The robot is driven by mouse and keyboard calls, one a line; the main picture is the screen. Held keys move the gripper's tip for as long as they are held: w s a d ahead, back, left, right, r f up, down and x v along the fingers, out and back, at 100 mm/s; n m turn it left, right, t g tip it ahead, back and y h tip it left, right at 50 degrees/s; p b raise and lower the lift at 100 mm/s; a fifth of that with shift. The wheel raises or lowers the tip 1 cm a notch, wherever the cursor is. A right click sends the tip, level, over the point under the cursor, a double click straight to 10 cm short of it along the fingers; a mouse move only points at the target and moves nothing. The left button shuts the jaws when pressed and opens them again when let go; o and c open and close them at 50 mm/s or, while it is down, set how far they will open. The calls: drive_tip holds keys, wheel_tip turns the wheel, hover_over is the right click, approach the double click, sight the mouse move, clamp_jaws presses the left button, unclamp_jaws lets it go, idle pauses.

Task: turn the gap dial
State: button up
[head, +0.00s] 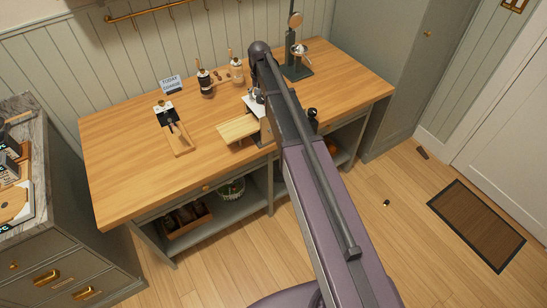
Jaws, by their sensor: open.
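A small machine with a pale metal body (253,107) and a light wooden board (238,129) in front stands near the middle of the wooden worktop. My arm crosses in front of it and hides its right side. I cannot make out a gap dial. A dark rounded part (313,114) shows just right of my arm; I cannot tell what it belongs to. My gripper is not visible; my arm's dark upper end is above the back of the worktop.
The worktop (125,190) also holds a board with a dark tool (176,135), a small sign (171,84), two bottle-like items (205,82) and a dark green stand (298,68). The worktop's front left is clear. A grey cabinet (72,262) stands left; a mat (477,225) lies right.

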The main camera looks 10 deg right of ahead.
sight(261, 97)
drive_tip(key=shift+n, duration=0.3)
drive_tip(key=n, duration=0.3)
drive_tip(key=shift+n, duration=0.3)
drive_tip(key=n, duration=0.3)
drive_tip(key=shift+n, duration=0.4)
drive_tip(key=n, duration=0.7)
drive_tip(key=shift+n, duration=0.4)
wheel_tip(261, 97, up, 14)
drive_tip(key=p, duration=1.4)
drive_tip(key=s+f+m+b, duration=0.5)
drive_tip(key=s+f+b, duration=0.6)
drive_tip(key=f+b, duration=0.5)
drive_tip(key=s+f+m+b, duration=0.5)
drive_tip(key=s+f+b, duration=0.7)
drive_tip(key=f+b, duration=0.5)
drive_tip(key=shift+f, duration=0.2)
